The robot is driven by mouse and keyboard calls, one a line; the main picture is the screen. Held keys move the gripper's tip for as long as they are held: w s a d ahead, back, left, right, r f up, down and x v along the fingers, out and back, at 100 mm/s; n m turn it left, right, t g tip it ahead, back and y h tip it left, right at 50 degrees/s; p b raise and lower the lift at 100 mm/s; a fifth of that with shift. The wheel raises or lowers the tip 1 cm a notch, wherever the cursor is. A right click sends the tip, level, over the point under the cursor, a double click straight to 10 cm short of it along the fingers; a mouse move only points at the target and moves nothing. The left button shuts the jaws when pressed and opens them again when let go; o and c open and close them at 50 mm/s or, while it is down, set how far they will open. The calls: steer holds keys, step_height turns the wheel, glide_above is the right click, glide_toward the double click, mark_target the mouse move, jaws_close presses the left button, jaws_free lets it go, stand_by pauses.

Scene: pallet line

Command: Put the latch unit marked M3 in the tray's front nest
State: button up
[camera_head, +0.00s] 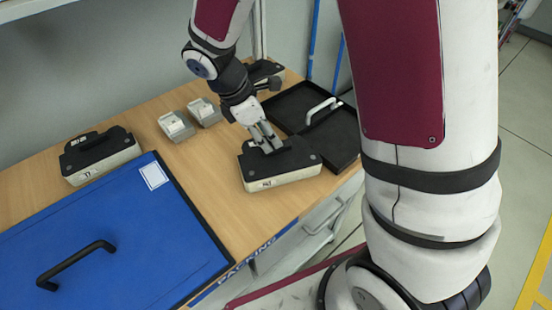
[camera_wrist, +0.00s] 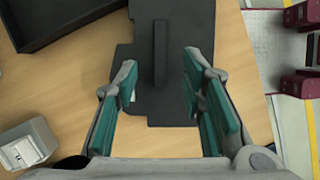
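A latch unit (camera_head: 283,179) with a black top and pale body sits on the table's front part, below my gripper (camera_head: 272,146). Its front label is too small to read surely. In the wrist view, my gripper (camera_wrist: 160,85) is open, with its teal-padded fingers either side of the unit's raised dark ridge (camera_wrist: 160,55), not visibly closed on it. The black tray (camera_head: 350,164) lies behind and right of the unit; its two nests look empty where visible. Another latch unit (camera_head: 100,155) sits at the left, and one more (camera_head: 262,70) at the back, partly hidden by my arm.
Two small grey blocks (camera_head: 176,126) (camera_head: 205,111) stand mid-table. A blue panel (camera_head: 130,235) with a black handle (camera_head: 75,264) covers the front left. A pale handle (camera_head: 322,109) rises at the tray's middle. Bare wood lies left of the near unit.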

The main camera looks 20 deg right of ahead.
mark_target(277, 156)
steer(key=shift+x, duration=1.85)
jaws_close()
